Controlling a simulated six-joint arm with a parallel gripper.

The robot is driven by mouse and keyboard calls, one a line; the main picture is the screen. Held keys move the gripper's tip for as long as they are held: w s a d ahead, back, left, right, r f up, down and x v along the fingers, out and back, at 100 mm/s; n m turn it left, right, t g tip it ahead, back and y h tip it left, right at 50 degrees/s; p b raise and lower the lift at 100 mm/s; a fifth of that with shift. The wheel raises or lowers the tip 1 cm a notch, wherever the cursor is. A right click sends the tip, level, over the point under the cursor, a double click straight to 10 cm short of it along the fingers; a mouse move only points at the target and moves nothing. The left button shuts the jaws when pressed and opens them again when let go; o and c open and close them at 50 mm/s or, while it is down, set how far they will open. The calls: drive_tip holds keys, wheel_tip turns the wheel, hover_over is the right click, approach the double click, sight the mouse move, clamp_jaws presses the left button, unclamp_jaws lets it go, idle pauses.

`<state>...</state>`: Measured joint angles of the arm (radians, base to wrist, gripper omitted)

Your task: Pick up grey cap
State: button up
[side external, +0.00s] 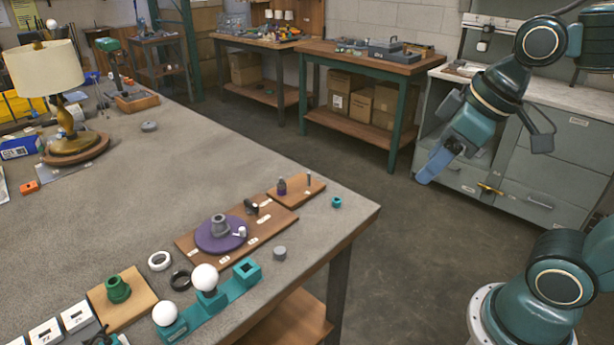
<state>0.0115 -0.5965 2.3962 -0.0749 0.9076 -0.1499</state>
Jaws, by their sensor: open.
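A small grey cylinder (279,253), which looks like the grey cap, stands on the workbench near its right front edge. It sits apart from the teal holder and the wooden board beside it. My gripper (437,165) hangs in the air at the upper right, over the floor and beyond the bench edge, well away from the grey cap. It is open and I see nothing held in it; its far finger is hard to make out.
A purple disc with a grey part (219,230) sits on a wooden board. A teal holder with white bulbs (205,282) stands left of the cap. A small teal piece (336,202) lies near the bench edge. A lamp (62,95) stands far left. The bench middle is clear.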

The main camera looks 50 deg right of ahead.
drive_tip(key=w+a+f+n+g+y, duration=0.25)
drive_tip(key=w+n, duration=0.75)
drive_tip(key=w, duration=0.6)
drive_tip(key=w+a+f+n+g+y, duration=0.1)
drive_tip(key=w+a+f+n+g, duration=0.1)
drive_tip(key=w+f+n, duration=0.6)
drive_tip(key=w+f+g, duration=0.1)
drive_tip(key=w+f, duration=0.2)
drive_tip(key=f, duration=0.2)
drive_tip(key=shift+w+a+f+n+g, duration=0.15)
drive_tip(key=shift+f+n+g, duration=0.15)
drive_tip(key=shift+f+g, duration=0.05)
hover_over(280, 250)
drive_tip(key=d, duration=0.2)
drive_tip(key=shift+w+d+f, duration=0.1)
drive_tip(key=shift+w+f, duration=0.1)
drive_tip(key=shift+f, duration=1.8)
drive_tip(key=shift+w+d+f, duration=0.1)
drive_tip(key=shift+w+f, duration=0.1)
drive_tip(key=shift+f, duration=1.75)
drive_tip(key=shift+x, duration=2.6)
drive_tip(key=shift+a, duration=0.1)
